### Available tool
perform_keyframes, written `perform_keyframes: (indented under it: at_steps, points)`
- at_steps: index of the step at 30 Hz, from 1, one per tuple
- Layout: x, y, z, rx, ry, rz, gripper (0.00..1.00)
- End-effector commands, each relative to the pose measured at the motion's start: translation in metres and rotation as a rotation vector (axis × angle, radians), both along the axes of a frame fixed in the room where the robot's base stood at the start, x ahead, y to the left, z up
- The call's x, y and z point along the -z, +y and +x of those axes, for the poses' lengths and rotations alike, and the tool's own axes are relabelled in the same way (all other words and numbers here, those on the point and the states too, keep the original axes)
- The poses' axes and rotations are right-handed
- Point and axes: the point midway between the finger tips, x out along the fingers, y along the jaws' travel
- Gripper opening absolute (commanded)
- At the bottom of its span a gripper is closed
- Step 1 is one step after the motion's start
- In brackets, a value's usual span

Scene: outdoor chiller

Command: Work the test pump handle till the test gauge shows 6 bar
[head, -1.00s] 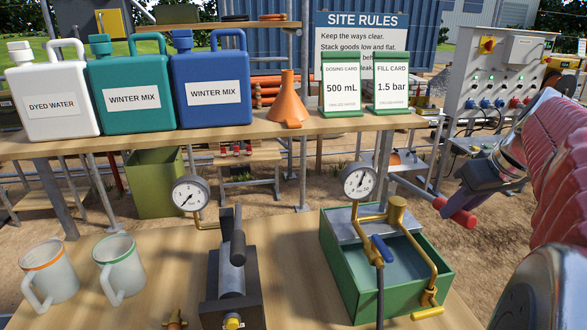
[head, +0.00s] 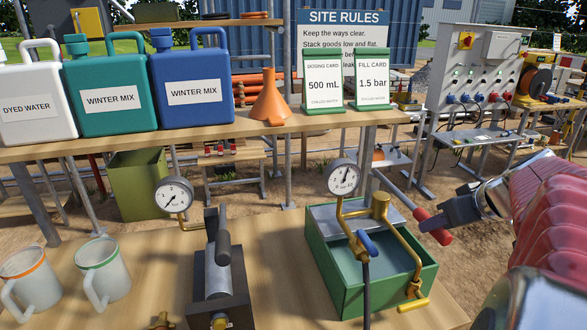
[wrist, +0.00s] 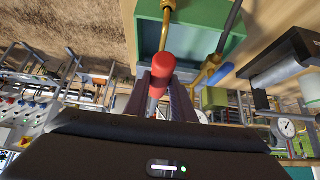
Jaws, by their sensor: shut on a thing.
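The test pump is a green open box (head: 372,300) of water with brass fittings, standing on the wooden bench. Its round white gauge (head: 342,177) stands at the back left of the box; its needle points up and slightly right, with figures too small to read surely. The pump handle is a grey bar with a red grip (head: 434,229), sloping down to the right past the box's far side. My gripper (head: 447,212) is shut on the red grip, which also shows between my jaws in the wrist view (wrist: 160,70).
A second gauge (head: 174,194) stands at left behind a grey cylinder on a dark base (head: 218,275). Two mugs (head: 102,272) stand at left. A shelf (head: 230,128) behind holds jugs, an orange funnel (head: 270,97) and cards; the fill card (head: 372,80) reads 1.5 bar.

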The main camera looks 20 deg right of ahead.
Motion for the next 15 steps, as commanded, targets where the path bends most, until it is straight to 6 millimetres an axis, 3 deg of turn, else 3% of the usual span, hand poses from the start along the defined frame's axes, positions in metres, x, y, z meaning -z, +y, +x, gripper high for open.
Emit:
perform_keyframes:
  at_steps: [7, 15]
  points:
    - [0.042, 0.0, 0.0, 0.004, -0.136, -0.009, 0.0]
    - [0.036, 0.0, 0.002, -0.002, -0.134, -0.015, 0.0]
